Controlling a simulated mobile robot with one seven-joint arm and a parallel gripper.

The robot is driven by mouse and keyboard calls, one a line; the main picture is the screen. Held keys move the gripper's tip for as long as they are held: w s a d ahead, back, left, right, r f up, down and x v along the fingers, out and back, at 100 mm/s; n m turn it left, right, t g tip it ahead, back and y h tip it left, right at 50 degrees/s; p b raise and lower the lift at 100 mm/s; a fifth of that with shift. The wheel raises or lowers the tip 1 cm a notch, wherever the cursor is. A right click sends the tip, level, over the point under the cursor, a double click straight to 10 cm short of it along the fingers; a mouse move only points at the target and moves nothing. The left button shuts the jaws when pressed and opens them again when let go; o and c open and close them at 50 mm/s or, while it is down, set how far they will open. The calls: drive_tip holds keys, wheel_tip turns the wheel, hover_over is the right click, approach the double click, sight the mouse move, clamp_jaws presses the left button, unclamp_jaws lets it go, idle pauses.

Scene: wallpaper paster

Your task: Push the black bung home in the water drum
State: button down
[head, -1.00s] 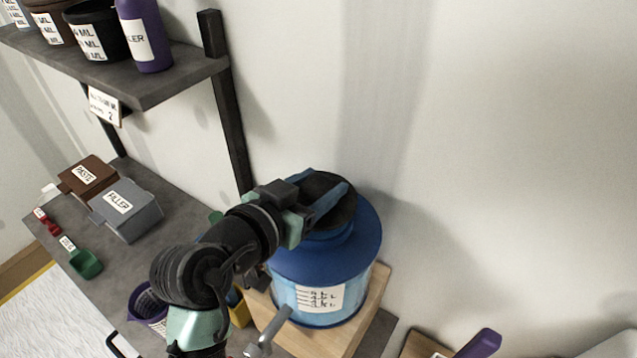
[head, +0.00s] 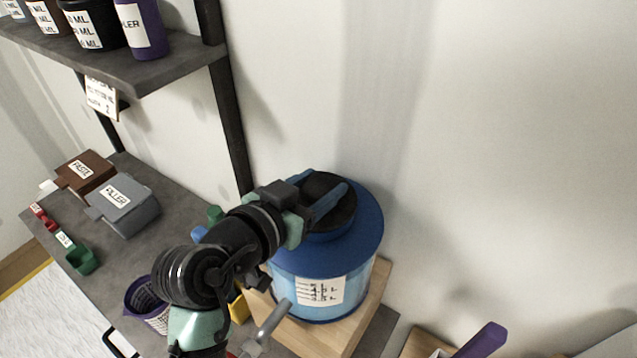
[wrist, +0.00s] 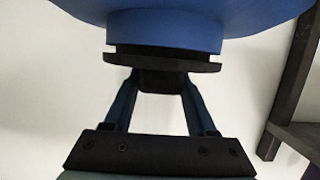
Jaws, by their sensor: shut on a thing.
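The water drum (head: 355,240) is blue with a clear lower body and a white label, and stands on a wooden block. The black bung (head: 328,188) is at the mouth of its blue neck (head: 333,232). My gripper (head: 333,203) is at the drum's top, its blue fingers shut on the bung. The gripper's fingers (wrist: 160,92) hold a narrower black part of the bung.
The wooden block (head: 370,300) bears the drum, with a grey tap at its front. A brown paste box (head: 85,172), a grey filler box (head: 125,208) and a purple basket (head: 150,300) are on the bench to the left. A dark shelf (head: 150,70) stands above.

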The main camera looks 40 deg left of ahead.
drive_tip(key=shift+f, duration=0.35)
drive_tip(key=shift+c, duration=0.6)
unclamp_jaws()
drive_tip(key=b+v, duration=0.3)
drive_tip(key=v, duration=1)
drive_tip(key=shift+b, duration=0.35)
drive_tip(key=shift+w, duration=0.1)
